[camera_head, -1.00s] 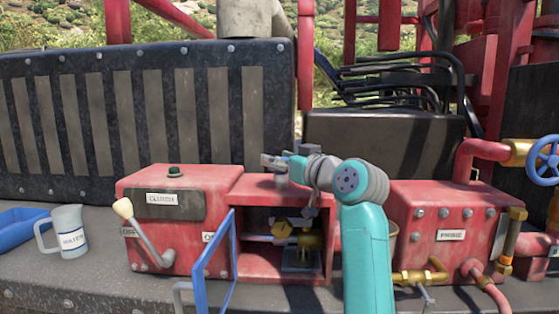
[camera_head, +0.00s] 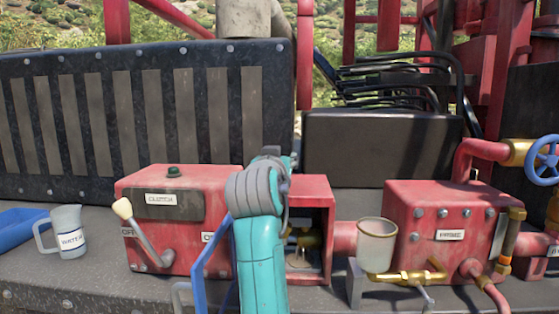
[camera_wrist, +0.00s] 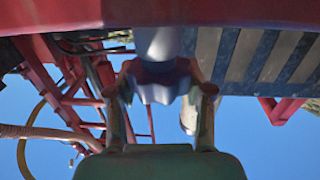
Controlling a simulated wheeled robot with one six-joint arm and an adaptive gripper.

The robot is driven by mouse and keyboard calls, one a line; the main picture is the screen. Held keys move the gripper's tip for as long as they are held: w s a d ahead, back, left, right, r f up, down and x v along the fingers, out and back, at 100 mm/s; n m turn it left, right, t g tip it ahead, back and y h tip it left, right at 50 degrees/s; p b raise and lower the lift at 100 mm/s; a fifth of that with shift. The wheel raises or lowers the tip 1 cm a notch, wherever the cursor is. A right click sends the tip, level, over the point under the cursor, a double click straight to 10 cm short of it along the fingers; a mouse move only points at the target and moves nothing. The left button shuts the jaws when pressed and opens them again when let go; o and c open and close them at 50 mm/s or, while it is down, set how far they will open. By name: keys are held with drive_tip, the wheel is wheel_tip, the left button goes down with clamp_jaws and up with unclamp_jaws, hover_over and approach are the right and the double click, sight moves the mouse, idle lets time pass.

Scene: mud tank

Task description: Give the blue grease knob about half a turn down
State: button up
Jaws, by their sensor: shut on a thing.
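The grease knob (camera_wrist: 160,88) is a lobed, blue-grey piece in the wrist view, under a grey cylindrical stem (camera_wrist: 158,45). My gripper (camera_wrist: 161,98) has one finger on each side of it and is shut on the knob. In the head view my teal arm and grey wrist stand in front of the left part of an open red box (camera_head: 318,187). They hide my fingers and the knob there.
A blue-framed door (camera_head: 212,248) stands open close to my arm. The red clutch box (camera_head: 180,183) with a white-tipped lever (camera_head: 122,208) is left. A pale cup (camera_head: 376,243) on brass piping (camera_head: 405,277) is right. A mug (camera_head: 70,230) stands far left.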

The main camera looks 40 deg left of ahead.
drive_tip(key=shift+m+t+h, duration=0.6)
drive_tip(key=shift+m+h, duration=0.5)
drive_tip(key=shift+h, duration=0.5)
drive_tip(key=shift+f+h, duration=0.1)
drive_tip(key=shift+h, duration=0.2)
drive_tip(key=o, duration=1.2)
drive_tip(key=v, duration=1.2)
drive_tip(key=shift+f, duration=0.1)
drive_tip(key=shift+w, duration=0.1)
